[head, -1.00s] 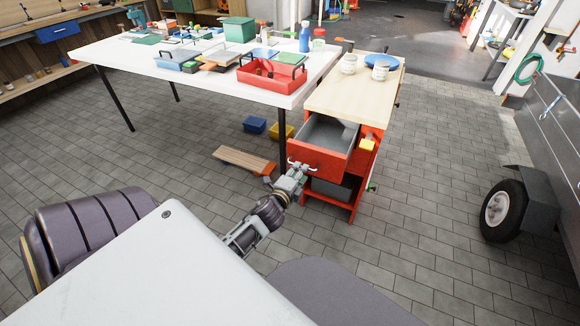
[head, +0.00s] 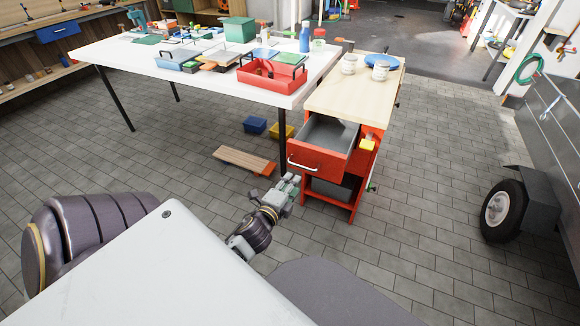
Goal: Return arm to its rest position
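My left gripper (head: 289,181) is in front of the red workbench cabinet, low and to the left of its open drawer. It is apart from the drawer handle (head: 302,166), and its fingers look spread with nothing between them, though they are small here. The red-fronted drawer (head: 319,161) is pulled out and its grey inside shows, with nothing seen in the visible part. My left forearm comes up from behind my pale body panel, which hides the rest of the arm. My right gripper is not in view.
The cabinet's wooden top (head: 345,97) carries pale jars and a blue disc. A white table (head: 130,58) with a red tray (head: 272,77) stands to the left. A plank (head: 243,160) and blue and yellow bins lie on the floor.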

